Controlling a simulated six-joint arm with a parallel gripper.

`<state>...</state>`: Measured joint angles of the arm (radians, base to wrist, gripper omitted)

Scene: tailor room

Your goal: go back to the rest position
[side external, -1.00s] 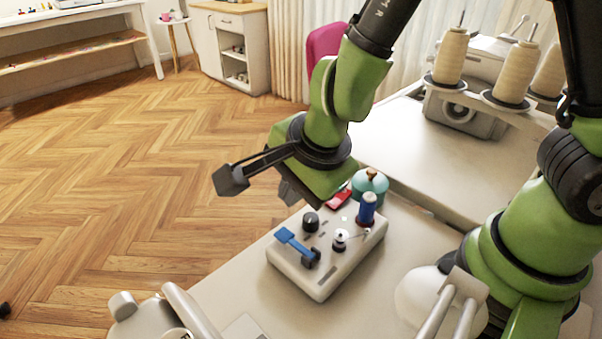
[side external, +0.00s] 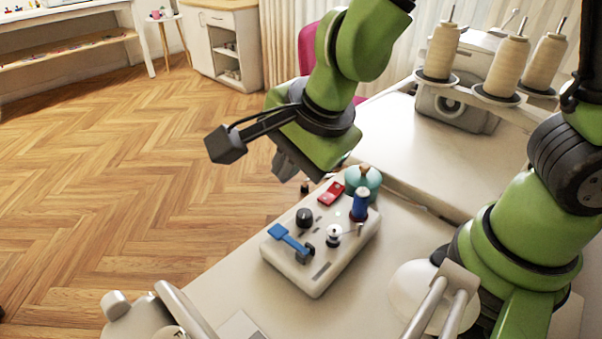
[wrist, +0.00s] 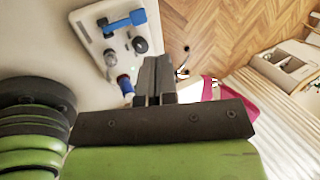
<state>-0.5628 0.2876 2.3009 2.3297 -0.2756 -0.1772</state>
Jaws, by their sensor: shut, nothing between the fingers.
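My gripper (side external: 286,166) hangs above the back-left end of a white control box, clear of it, and is shut with nothing held. In the wrist view my gripper (wrist: 156,68) shows its dark fingers together. The white control box (side external: 318,279) sits on the table with a blue lever (side external: 284,237), a black knob (side external: 304,217), a red switch (side external: 331,192) and a small white-topped knob (side external: 333,236). The wrist view also shows the blue lever (wrist: 124,22).
A teal round pot (side external: 363,180) stands right behind the box. Cream thread cones (side external: 505,66) stand on a sewing machine at the back right. White curved machine parts (side external: 170,306) are at the front left. Wooden floor (side external: 130,180) lies left of the table.

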